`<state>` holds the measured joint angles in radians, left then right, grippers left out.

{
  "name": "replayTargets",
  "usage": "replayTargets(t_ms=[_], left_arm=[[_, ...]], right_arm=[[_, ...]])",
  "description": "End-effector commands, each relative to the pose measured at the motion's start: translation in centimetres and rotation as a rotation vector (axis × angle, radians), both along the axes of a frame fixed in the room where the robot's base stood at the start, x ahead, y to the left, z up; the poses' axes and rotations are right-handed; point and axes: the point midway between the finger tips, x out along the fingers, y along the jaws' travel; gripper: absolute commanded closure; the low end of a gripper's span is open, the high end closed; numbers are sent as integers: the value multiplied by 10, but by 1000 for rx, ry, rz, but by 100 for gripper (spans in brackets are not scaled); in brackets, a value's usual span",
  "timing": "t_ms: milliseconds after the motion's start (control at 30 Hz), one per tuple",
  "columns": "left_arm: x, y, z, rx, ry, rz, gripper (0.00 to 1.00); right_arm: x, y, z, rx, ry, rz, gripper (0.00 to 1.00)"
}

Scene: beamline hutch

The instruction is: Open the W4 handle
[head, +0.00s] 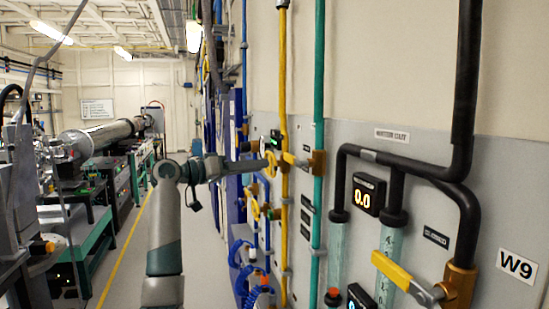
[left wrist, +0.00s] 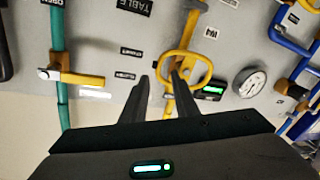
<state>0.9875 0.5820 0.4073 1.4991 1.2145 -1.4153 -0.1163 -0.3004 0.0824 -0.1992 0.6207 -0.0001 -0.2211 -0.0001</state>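In the left wrist view a yellow ring-shaped handle (left wrist: 207,72) sits on the yellow pipe. A white tag (left wrist: 211,33) close to it seems to read W4, but the print is small and turned. My left gripper (left wrist: 159,74) is open at this handle. Its right finger overlaps the ring and the ring's left side shows between the fingers; I cannot tell if they touch. In the head view my left gripper (head: 272,161) reaches right to the wall panel beside the yellow pipe (head: 283,70), and the arm partly hides the handle. My right gripper is not in view.
A teal pipe (head: 319,90) with a brass valve (head: 317,163) runs close to the right. A round gauge (left wrist: 249,82) and blue pipes flank the ring. The aisle floor is clear.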

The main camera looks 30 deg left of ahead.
Motion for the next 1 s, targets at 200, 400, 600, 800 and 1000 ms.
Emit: replayTargets(t_ms=[200,400,600,800,1000], left_arm=[[33,-19,3,-1,2,-3,73],[51,-28,2,-1,1,-1,73],[57,-31,0,1,0,1,73],[57,-31,0,1,0,1,73],[57,-31,0,1,0,0,100]], right_arm=[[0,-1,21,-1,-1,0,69],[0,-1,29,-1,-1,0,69],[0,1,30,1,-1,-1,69],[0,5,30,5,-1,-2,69],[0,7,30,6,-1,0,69]])
